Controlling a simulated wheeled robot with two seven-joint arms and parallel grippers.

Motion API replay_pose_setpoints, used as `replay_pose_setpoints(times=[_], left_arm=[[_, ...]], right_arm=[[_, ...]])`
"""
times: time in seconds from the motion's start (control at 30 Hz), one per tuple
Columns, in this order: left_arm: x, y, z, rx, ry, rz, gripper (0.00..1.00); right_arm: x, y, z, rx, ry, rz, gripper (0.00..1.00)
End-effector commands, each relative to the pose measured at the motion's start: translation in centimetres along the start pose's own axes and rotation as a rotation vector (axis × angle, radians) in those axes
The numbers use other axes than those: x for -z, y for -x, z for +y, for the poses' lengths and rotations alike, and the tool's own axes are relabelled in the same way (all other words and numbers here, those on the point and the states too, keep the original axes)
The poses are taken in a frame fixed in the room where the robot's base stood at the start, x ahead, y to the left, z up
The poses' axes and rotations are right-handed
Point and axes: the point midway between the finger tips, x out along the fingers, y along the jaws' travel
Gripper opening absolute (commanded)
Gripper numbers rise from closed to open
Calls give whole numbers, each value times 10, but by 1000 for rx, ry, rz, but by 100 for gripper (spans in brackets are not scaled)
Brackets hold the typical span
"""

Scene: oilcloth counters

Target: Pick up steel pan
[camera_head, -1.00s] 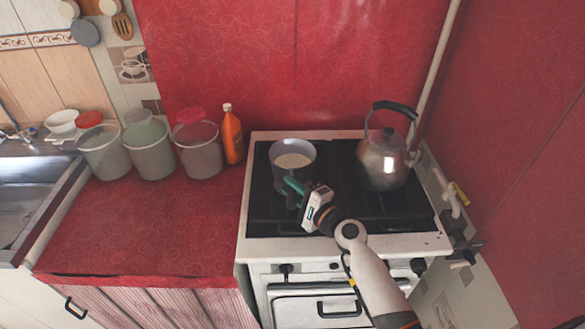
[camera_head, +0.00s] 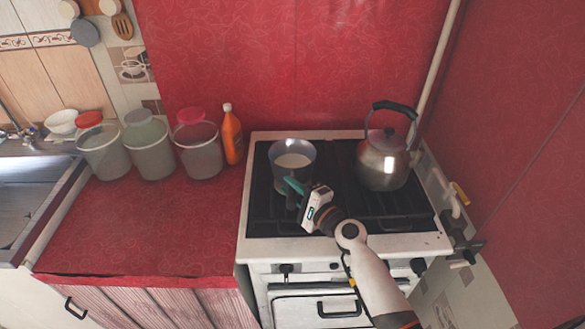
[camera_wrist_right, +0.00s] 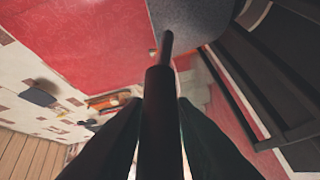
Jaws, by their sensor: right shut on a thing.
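The steel pan (camera_head: 305,167) is a grey, round, deep pan with a pale inside. It is at the back left of the stove top in the head view, upright. Its dark handle (camera_wrist_right: 159,110) runs between the two fingers in the right wrist view, and the grey pan wall (camera_wrist_right: 190,22) is at the top. My right gripper (camera_head: 291,186) reaches in from the front of the stove and is shut on the pan's handle. Whether the pan's bottom touches the grate cannot be told. My left gripper is not in view.
A metal kettle (camera_head: 383,163) stands on the right of the white stove (camera_head: 405,243). An orange bottle (camera_head: 232,136) and several buckets stand on the red counter (camera_head: 150,235) to the left. The counter's front is clear. A red wall is behind.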

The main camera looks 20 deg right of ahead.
Motion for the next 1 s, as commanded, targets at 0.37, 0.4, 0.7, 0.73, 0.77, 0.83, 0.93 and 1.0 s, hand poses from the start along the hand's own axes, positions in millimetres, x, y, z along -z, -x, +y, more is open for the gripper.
replay_pose_setpoints(times=[0.37, 0.4, 0.7, 0.73, 0.77, 0.83, 0.93, 1.0], left_arm=[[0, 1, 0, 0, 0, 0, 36], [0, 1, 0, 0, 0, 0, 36], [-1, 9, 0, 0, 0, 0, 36], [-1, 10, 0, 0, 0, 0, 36], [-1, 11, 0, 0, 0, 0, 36], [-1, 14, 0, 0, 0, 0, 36], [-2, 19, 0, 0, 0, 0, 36], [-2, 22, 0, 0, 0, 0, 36]], right_arm=[[0, -1, 5, -7, 5, 0, 0], [1, -1, 5, -7, 5, 0, 0], [5, -1, 20, -9, 7, 1, 0], [5, -1, 23, -9, 7, 1, 0], [6, -1, 25, -10, 8, 1, 0], [8, -1, 31, -10, 8, 1, 0], [10, -1, 41, -11, 8, 1, 0], [12, -1, 48, -11, 8, 1, 0]])
